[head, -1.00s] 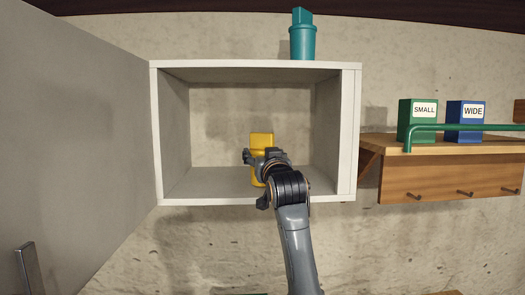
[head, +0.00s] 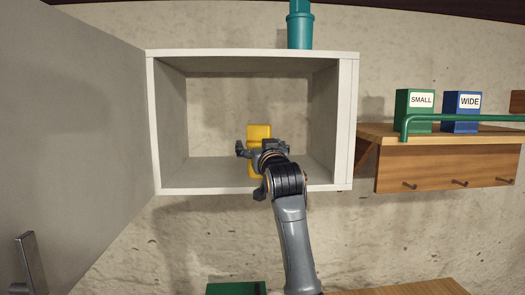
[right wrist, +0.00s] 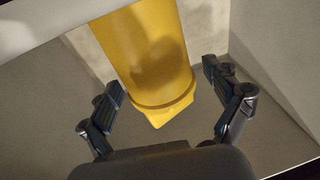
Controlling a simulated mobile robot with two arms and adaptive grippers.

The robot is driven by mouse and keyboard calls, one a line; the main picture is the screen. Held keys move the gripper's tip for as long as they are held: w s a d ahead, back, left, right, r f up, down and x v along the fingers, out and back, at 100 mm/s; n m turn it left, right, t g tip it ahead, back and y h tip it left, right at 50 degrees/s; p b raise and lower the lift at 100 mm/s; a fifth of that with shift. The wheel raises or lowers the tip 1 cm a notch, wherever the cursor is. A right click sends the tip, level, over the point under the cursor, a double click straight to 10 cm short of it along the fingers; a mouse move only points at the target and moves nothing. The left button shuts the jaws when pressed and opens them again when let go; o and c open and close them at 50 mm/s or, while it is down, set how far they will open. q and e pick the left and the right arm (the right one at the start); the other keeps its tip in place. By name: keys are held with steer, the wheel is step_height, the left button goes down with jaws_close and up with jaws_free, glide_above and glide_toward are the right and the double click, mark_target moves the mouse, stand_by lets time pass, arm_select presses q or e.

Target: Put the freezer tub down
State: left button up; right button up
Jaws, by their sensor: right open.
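The yellow freezer tub (head: 259,134) stands in the open wall cabinet, on its floor, towards the back. In the right wrist view the tub (right wrist: 150,50) lies ahead of the palm, between the spread fingers, with gaps on both sides. My right gripper (head: 258,152) reaches into the cabinet from the front and is open. Its wrist and fingers hide part of the tub in the head view. My left gripper is not in view.
The cabinet (head: 345,120) has its grey door (head: 70,140) swung open on the left. A teal container (head: 299,28) stands on top. At right, a wooden shelf (head: 440,168) carries green (head: 413,112) and blue (head: 462,112) boxes behind a green rail (head: 470,118). The cabinet's interior is otherwise empty.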

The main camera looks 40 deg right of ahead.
steer(key=b+v, duration=0.4)
steer(key=v, duration=0.8)
steer(key=shift+b, duration=0.4)
